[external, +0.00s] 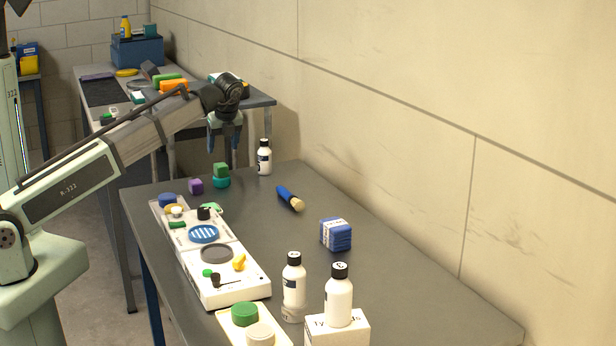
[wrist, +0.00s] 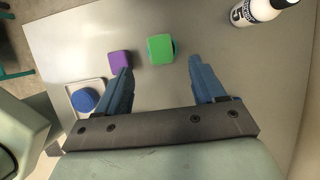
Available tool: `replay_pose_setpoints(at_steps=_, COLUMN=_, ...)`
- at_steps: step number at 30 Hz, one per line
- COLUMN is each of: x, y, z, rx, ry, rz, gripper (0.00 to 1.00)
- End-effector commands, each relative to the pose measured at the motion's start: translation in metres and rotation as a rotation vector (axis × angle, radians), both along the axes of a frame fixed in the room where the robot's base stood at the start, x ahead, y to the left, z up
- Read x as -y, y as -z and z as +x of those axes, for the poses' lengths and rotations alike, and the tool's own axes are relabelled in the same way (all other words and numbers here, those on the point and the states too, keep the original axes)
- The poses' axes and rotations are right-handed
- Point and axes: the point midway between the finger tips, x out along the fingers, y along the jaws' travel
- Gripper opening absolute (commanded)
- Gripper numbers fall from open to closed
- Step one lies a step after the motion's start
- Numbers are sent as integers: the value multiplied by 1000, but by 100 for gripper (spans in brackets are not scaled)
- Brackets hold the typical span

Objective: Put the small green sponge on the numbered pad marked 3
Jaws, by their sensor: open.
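A green block (external: 221,169), which looks like the small green sponge, sits on a teal round piece (external: 221,182) at the far end of the table. My gripper (external: 224,148) is open and empty above it, pointing down. In the wrist view the green block (wrist: 160,48) lies just beyond the gap between my fingertips (wrist: 159,72), apart from both. A white board (external: 228,280) carries a grey disc (external: 216,254) and a blue striped disc (external: 203,234). I cannot read a number 3 on any pad.
A purple block (external: 196,186) stands left of the green one, near my left finger in the wrist view. A white bottle (external: 264,158) stands to the right. A brush (external: 290,198), a blue box (external: 336,234) and two more bottles are nearer.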

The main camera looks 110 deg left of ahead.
Motion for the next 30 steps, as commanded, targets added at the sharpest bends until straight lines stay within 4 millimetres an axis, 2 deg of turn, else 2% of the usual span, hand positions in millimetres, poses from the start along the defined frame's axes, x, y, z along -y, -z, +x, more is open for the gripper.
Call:
replay_pose_setpoints(at_steps=3, x=4, y=-16, z=5, rx=1, ry=1, rz=3, gripper=69)
replay_pose_setpoints(at_steps=9, x=8, y=-30, z=9, rx=1, ry=0, rz=1, gripper=69)
replay_pose_setpoints(at_steps=30, x=10, y=-32, z=11, rx=3, ry=2, rz=2, gripper=69)
